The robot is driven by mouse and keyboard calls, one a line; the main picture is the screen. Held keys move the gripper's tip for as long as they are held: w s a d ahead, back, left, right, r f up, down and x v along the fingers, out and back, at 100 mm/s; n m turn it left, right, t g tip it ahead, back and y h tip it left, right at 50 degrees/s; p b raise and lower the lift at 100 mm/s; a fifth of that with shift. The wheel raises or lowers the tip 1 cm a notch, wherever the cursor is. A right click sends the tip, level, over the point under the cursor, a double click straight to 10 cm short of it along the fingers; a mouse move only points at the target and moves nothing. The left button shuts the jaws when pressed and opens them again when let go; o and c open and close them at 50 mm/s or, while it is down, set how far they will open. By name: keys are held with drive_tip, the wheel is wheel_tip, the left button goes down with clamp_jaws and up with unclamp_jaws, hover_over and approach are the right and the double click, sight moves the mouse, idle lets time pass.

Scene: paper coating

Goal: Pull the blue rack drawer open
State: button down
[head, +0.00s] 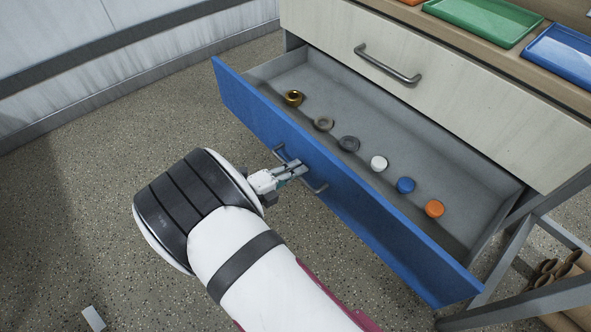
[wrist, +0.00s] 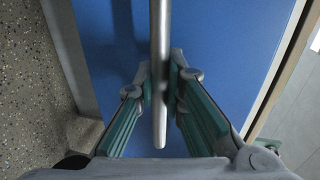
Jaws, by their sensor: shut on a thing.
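The blue rack drawer (head: 360,204) stands well open in the head view, pulled out below a pale drawer that is shut. Its bar handle (head: 318,186) is on the blue front. My gripper (head: 298,168) is at the handle, shut on its bar. In the wrist view the handle (wrist: 159,50) runs between the two fingers of my gripper (wrist: 160,85), with the blue front behind it. Inside the open drawer lies a row of small round pieces: gold, tan, grey, white (head: 379,163), blue (head: 405,185) and orange (head: 434,208).
The pale drawer (head: 450,95) above has its own grey handle (head: 388,64). Green (head: 485,20) and blue (head: 562,55) trays sit on the top. A metal leg frame (head: 510,255) and brown rolls (head: 568,268) are at lower right.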

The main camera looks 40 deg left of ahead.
drive_tip(key=shift+s, duration=0.1)
drive_tip(key=c, duration=1.7)
unclamp_jaws()
drive_tip(key=shift+o, duration=0.2)
